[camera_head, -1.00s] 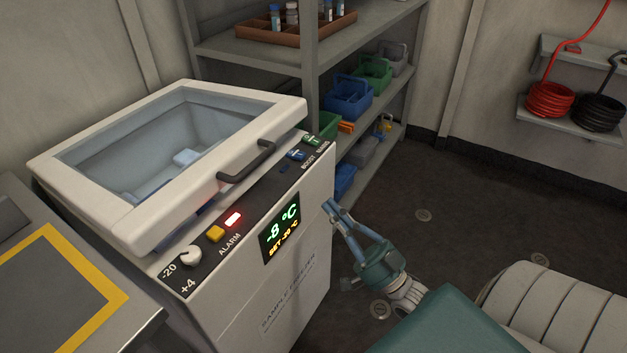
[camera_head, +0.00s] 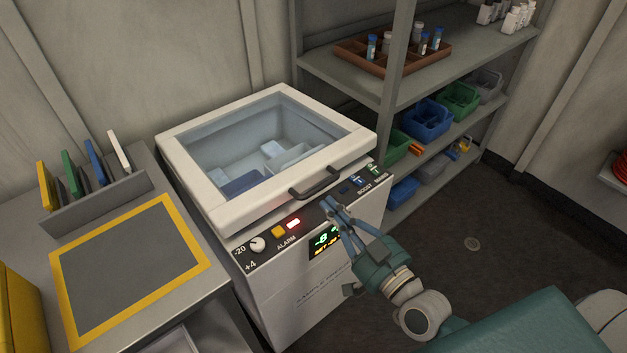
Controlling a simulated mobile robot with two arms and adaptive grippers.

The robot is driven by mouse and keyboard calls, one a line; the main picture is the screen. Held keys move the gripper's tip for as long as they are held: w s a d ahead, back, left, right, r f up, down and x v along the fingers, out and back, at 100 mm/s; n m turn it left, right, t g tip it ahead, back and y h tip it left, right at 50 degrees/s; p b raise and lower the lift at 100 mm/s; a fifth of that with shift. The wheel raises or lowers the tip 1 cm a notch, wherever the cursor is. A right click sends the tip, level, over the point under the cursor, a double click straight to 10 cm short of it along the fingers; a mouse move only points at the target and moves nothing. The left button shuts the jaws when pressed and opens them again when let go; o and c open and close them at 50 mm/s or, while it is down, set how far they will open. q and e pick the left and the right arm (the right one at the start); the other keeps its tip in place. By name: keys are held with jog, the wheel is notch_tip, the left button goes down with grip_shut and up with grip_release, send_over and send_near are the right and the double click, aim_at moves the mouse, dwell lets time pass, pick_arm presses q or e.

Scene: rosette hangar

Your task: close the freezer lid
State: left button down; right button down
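The white sample freezer (camera_head: 318,285) stands at the centre. Its lid (camera_head: 190,185) has a white frame, a clear window and a dark bar handle (camera_head: 315,183) on the front edge. The lid lies low over the freezer; from this angle I cannot tell whether its front edge sits flush. Pale and blue items show through the window. My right gripper (camera_head: 329,204) is in front of the control panel, just below the handle and apart from it. Its fingertips look close together, but their gap is unclear. My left gripper is out of view.
The panel has a lit red alarm light (camera_head: 293,223), a yellow button (camera_head: 278,232) and a display (camera_head: 325,240) starting with -8. A bench with a yellow-bordered mat (camera_head: 60,280) stands left. A shelf (camera_head: 330,68) stands right behind.

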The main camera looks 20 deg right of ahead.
jog(key=p, duration=0.2)
send_over(304, 198)
jog(key=shift+w+d+r, duration=0.25)
jog(key=shift+w+r, duration=0.2)
jog(key=f, duration=0.2)
jog(key=s+f, duration=0.1)
jog(key=shift+a, duration=0.25)
jog(key=shift+s+f+b, duration=0.3)
jog(key=shift+f, duration=0.2)
jog(key=shift+f, duration=0.1)
